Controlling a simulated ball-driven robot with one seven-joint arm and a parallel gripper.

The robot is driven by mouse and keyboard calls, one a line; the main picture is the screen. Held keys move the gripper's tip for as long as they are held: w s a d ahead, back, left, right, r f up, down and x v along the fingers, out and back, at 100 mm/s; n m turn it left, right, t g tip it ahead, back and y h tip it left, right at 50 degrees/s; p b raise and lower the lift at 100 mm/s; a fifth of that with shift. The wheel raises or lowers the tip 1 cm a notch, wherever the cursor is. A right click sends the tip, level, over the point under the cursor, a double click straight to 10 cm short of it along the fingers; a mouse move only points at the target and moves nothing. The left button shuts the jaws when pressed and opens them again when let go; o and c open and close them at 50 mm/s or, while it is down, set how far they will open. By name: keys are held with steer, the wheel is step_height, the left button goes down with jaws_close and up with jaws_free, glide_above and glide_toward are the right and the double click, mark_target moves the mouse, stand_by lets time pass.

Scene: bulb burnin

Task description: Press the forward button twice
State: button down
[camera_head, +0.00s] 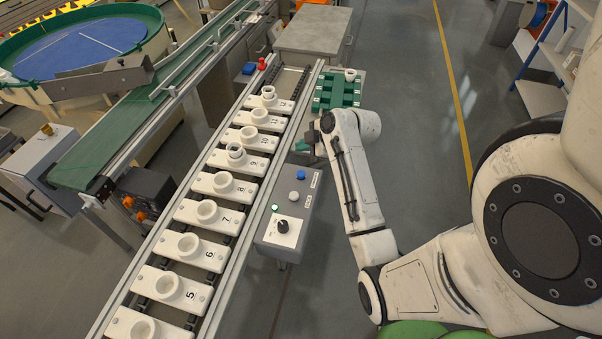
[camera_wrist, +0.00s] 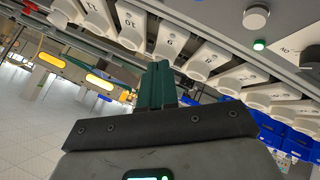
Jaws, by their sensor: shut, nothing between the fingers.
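A grey control box (camera_head: 265,238) stands beside the right rail of the conveyor. Its top carries a blue button (camera_head: 300,174), a pale grey button (camera_head: 293,196), a small lit green lamp (camera_head: 275,208) and a black knob (camera_head: 283,226). Labels beside the two buttons are too small to read, so I cannot tell which is forward. My gripper (camera_head: 301,147) is just beyond the box's far end, apart from the buttons. Its green fingers (camera_wrist: 157,84) are shut and empty in the wrist view, which also shows the pale button (camera_wrist: 256,17) and lamp (camera_wrist: 259,45).
The conveyor carries several numbered white holders (camera_head: 207,211), some with white pieces in them. A green rack (camera_head: 338,90) stands behind my gripper. A small red part (camera_head: 262,64) and a blue block (camera_head: 249,69) sit at the conveyor's far end. Open floor (camera_head: 410,80) lies right.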

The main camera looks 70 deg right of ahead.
mark_target(303, 175)
steer(key=shift+f+b, duration=3.45)
steer(key=shift+f, duration=0.95)
steer(key=shift+f, duration=0.4)
steer(key=shift+f+b, duration=0.5)
steer(key=shift+b, duration=0.15)
steer(key=shift+r, duration=0.1)
steer(key=shift+r+p, duration=0.8)
steer(key=shift+r, duration=0.05)
step_height(303, 175, up, 5)
steer(key=p, duration=0.4)
